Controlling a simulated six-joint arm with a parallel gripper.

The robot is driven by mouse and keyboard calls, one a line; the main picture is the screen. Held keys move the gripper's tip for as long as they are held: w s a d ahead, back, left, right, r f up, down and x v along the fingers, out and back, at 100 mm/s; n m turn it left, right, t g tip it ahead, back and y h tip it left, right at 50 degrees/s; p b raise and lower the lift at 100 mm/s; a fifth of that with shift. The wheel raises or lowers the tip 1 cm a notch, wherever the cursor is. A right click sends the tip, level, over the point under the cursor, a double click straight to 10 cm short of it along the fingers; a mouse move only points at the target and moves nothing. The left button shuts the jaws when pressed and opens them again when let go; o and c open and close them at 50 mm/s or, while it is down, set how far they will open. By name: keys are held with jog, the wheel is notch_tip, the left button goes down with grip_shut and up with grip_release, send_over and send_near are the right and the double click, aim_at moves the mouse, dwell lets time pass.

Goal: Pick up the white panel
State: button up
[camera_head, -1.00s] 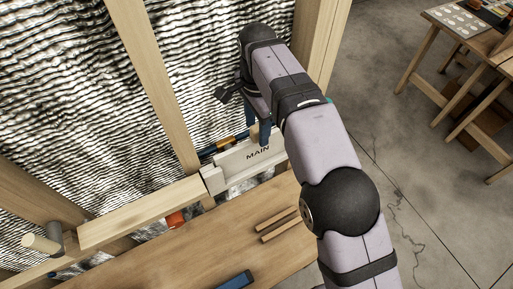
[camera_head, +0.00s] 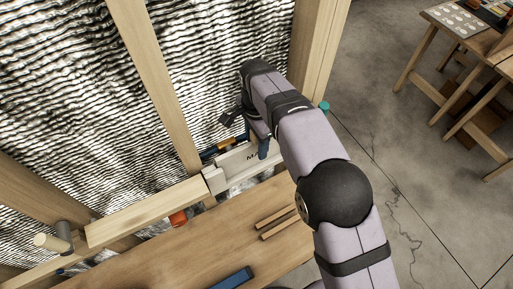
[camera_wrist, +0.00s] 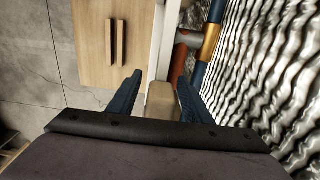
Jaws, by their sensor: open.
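My gripper (camera_head: 258,146) is at the panel's right part, with a blue finger in front of the lettering. In the wrist view my gripper (camera_wrist: 158,78) is open, its two blue fingers on either side of a beige block-like end. A pale upright strip, likely the panel (camera_wrist: 157,40), runs up from there. I cannot tell whether the fingers touch it.
The wooden bench (camera_head: 190,245) holds two thin wood strips (camera_head: 277,221) and a blue bar (camera_head: 234,279). Blue and copper pipes (camera_wrist: 205,45) run close beside the right finger. A wooden stud (camera_head: 155,80) rises at the wall.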

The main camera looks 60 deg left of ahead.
grip_shut()
jog(key=shift+r, duration=0.2)
jog(key=shift+a+r+b, duration=0.1)
jog(key=shift+r+b, duration=0.35)
notch_tip(320, 180, up, 11)
jog(key=shift+r+b, duration=0.1)
jog(key=shift+b, duration=0.45)
jog(key=shift+d+f+b, duration=0.35)
jog(key=shift+f+b, duration=0.05)
jog(key=shift+b, duration=0.35)
jog(key=d+b, duration=1.3)
jog(key=d, duration=0.4)
jog(key=shift+d+r, duration=0.15)
jog(key=shift+d, duration=0.1)
